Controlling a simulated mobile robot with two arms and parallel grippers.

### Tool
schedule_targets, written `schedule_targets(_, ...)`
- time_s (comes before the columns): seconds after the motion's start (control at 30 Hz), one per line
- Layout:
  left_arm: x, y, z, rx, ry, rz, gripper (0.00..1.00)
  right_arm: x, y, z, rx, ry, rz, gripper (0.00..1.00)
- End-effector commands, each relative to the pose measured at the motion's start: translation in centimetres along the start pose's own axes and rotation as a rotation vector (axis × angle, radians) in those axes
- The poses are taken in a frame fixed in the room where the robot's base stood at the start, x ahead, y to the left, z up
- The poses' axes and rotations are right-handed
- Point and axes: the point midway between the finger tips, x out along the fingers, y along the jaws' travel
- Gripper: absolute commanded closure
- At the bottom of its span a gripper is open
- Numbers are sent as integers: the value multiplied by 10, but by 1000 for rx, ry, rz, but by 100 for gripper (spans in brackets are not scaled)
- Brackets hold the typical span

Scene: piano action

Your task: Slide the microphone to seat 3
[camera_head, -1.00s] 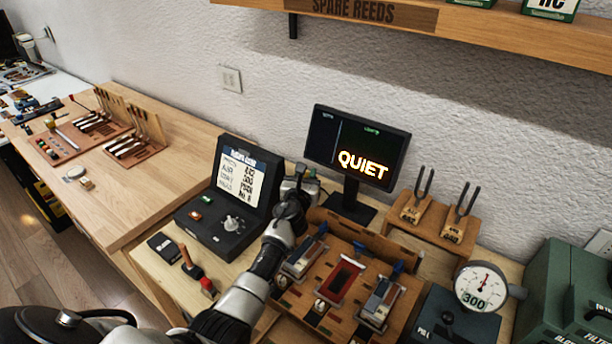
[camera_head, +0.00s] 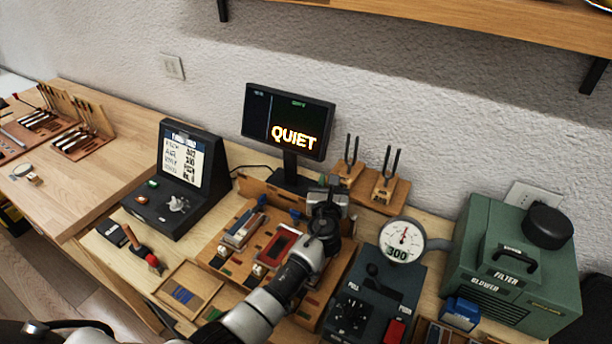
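My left gripper (camera_head: 328,196) is over the back right part of a wooden rack (camera_head: 215,254), in front of the monitor. Its fingertips are too small and hidden by the wrist to show whether they are open. I cannot make out a microphone for certain; it may be hidden by the gripper. The rack has side-by-side places: a grey-and-blue block (camera_head: 243,229) at the left and a red-framed one (camera_head: 276,250) in the middle. My arm covers most of the right one. No seat numbers are readable. My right gripper is not in view.
A monitor (camera_head: 288,122) reading QUIET stands behind the rack, with tuning forks (camera_head: 386,178) to its right. A black console (camera_head: 170,190) is at left. A dial gauge (camera_head: 402,240), a control box (camera_head: 372,300) and a green blower box (camera_head: 515,265) crowd the right. A shallow tray (camera_head: 188,290) lies in front.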

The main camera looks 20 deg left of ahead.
Motion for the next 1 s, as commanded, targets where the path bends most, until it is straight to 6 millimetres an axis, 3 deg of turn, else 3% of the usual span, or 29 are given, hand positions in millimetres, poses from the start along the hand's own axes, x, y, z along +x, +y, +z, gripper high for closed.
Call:
schedule_targets(0.1,-9,-21,-2,-4,4,-2,100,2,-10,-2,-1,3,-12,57)
schedule_targets(0.23,-14,-34,-2,-2,4,-1,100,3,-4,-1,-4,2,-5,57)
schedule_targets(0.43,-18,-42,-2,-1,4,-2,100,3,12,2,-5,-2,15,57)
schedule_targets(0.73,-18,-44,-2,-3,5,-5,100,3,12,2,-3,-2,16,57)
schedule_targets(0.77,-19,-44,-2,-3,5,-5,74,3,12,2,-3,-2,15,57)
schedule_targets(0.8,-19,-44,-2,-3,5,-5,68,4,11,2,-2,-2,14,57)
schedule_targets(0.9,-18,-44,-2,-3,5,-4,53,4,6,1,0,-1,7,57)
schedule_targets(1.0,-18,-43,-2,-2,4,-3,51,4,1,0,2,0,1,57)
